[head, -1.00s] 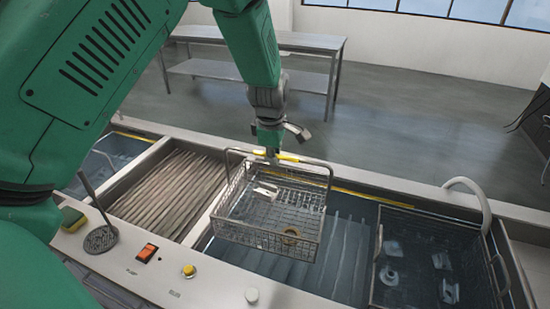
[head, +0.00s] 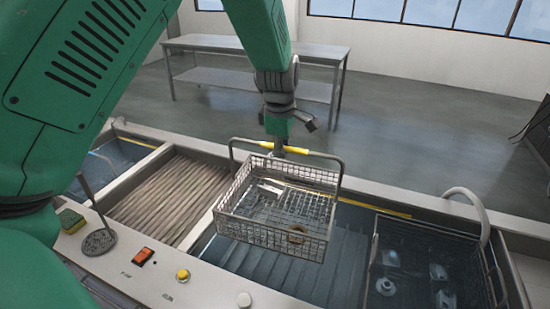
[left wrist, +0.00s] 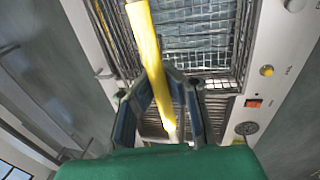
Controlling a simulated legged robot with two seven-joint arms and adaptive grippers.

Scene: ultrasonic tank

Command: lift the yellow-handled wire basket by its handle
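The wire basket (head: 275,232) hangs by its raised handle, whose yellow grip (head: 298,150) is at the top. It looks roughly level, with a few small parts inside, including a pale piece and a brassy ring (head: 296,238). My left gripper (head: 278,150) is at the yellow grip from above. In the left wrist view the yellow grip (left wrist: 147,45) runs between the two fingers (left wrist: 155,95), which appear shut on it. The fingertips are mostly hidden in the head view. My right gripper is out of view.
The basket is above the water tank (head: 340,250), near a ribbed draining section (head: 165,190). A second wire basket (head: 430,235) sits in the tank at right, near a curved pipe (head: 470,200). The front panel carries a red switch (head: 143,256) and a yellow button (head: 183,275).

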